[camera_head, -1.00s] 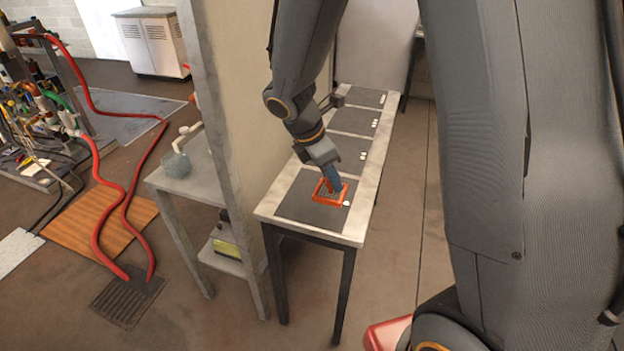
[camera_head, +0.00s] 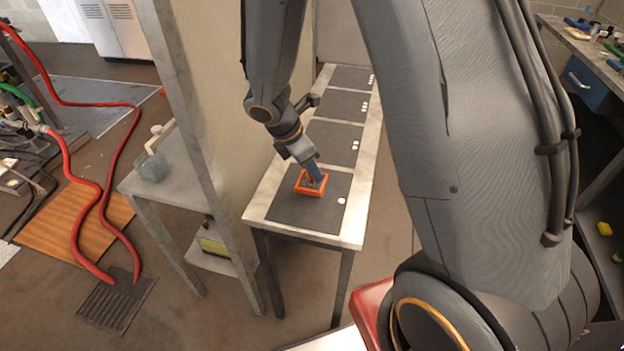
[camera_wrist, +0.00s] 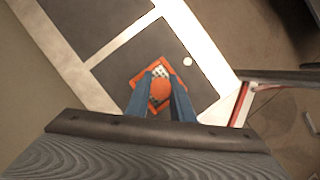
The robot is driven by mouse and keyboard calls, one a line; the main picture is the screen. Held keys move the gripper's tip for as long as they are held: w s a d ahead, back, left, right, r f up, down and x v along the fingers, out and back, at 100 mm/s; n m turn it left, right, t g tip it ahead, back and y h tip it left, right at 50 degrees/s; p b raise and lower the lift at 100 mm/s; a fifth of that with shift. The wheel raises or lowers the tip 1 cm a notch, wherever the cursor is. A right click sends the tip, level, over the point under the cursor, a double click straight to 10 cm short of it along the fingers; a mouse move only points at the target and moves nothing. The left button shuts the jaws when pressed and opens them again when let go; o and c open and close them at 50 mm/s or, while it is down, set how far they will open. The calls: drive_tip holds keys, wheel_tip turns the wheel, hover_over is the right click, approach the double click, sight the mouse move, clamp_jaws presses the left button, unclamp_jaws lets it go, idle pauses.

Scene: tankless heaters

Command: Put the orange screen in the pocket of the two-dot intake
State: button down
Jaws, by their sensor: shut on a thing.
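The orange screen (camera_head: 312,184) is a square orange frame with a grey mesh, over the nearest dark mat (camera_head: 290,211) on the narrow bench. This mat has one white dot at its right edge. My gripper (camera_head: 314,180) is shut on the screen, with blue fingers pointing down. I cannot tell whether the screen touches the mat.
More dark mats run along the bench behind; the second (camera_head: 334,141) has two white dots. A tall panel (camera_head: 205,120) stands along the bench's left side. A grey side table (camera_head: 165,175) is left of it. A red thing (camera_head: 372,312) is near my base.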

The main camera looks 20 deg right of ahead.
sight(312, 180)
drive_tip(key=shift+f, duration=1.9)
drive_tip(key=shift+f, duration=0.1)
drive_tip(key=c, duration=1.5)
unclamp_jaws()
drive_tip(key=shift+c, duration=0.2)
